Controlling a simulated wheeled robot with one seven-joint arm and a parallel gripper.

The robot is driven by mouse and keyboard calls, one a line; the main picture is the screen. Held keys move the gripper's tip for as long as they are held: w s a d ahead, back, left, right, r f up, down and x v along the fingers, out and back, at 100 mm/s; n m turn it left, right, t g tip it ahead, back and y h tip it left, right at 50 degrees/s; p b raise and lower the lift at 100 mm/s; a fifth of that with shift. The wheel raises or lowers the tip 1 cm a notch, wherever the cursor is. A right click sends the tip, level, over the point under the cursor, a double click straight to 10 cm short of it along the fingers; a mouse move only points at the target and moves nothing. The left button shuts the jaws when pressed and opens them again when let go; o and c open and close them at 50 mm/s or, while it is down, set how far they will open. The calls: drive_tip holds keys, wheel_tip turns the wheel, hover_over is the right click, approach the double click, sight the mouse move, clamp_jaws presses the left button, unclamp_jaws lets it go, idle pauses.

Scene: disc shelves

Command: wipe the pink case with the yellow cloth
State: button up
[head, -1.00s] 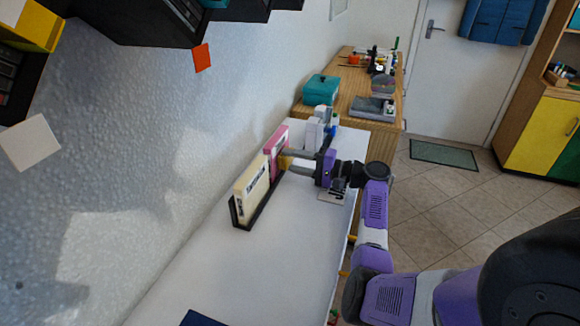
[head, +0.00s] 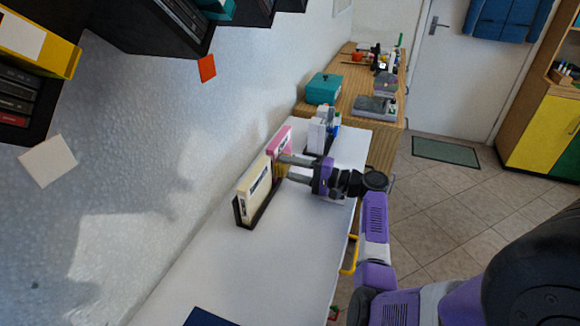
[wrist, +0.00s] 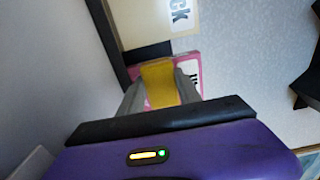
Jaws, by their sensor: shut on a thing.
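The pink case (head: 283,142) stands upright on the white tabletop against the wall, just beyond a cream case (head: 256,187) in a black holder. In the wrist view the pink case (wrist: 191,64) shows behind the yellow cloth. My gripper (head: 281,168) reaches in from the right, its fingers at the pink case. In the wrist view its fingers are shut on the yellow cloth (wrist: 160,86), which lies against the face of the pink case. Whether it presses firmly cannot be told. The cloth hides part of the case's front.
White items (head: 319,131) stand just beyond the pink case. A teal box (head: 323,88) sits on the wooden counter farther back. Dark shelves hang on the wall at upper left. The near tabletop (head: 260,270) is mostly clear, with a dark blue item (head: 208,318) at the near edge.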

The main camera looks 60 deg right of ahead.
drive_tip(key=shift+w+a, duration=0.25)
drive_tip(key=shift+a, duration=0.1)
drive_tip(key=shift+s+d+p, duration=0.2)
drive_tip(key=shift+s, duration=1.35)
drive_tip(key=shift+s+d+p, duration=0.15)
drive_tip(key=shift+s+d, duration=0.05)
drive_tip(key=shift+s, duration=1.35)
drive_tip(key=shift+s+d, duration=0.15)
drive_tip(key=shift+s, duration=1.35)
